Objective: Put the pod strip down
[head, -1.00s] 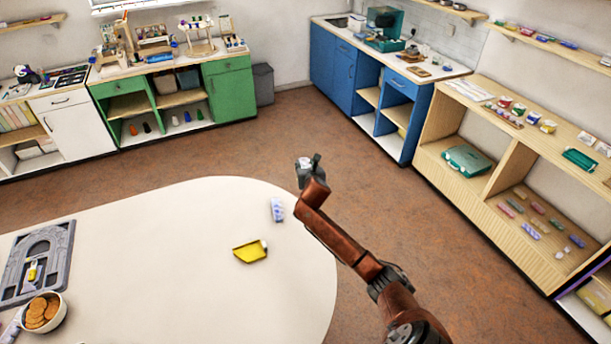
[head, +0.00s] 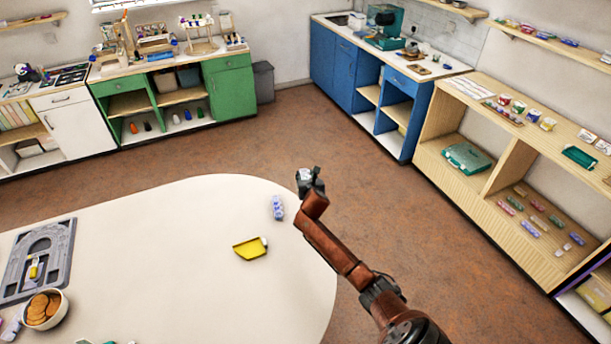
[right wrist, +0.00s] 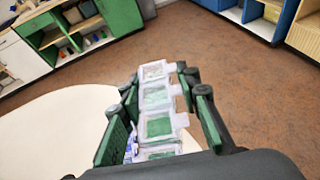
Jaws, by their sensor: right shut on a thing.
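My right gripper (head: 309,180) is held out past the table's rounded far right edge, over the floor in the picture. In the right wrist view, my right gripper (right wrist: 160,112) is shut on the pod strip (right wrist: 157,97), a row of clear-lidded square compartments, some showing green. The strip points away from the gripper and its near end is partly hidden by the gripper. In the head view, the strip is small and hard to make out. My left gripper is not in view.
The pale table (head: 150,240) has a lilac strip (head: 278,208) near its right edge and a yellow scoop-like piece (head: 250,248). A grey arch board (head: 60,235) and a bowl of biscuits (head: 62,312) are at left. Wooden shelves (head: 480,205) hold several coloured strips. The table's middle is clear.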

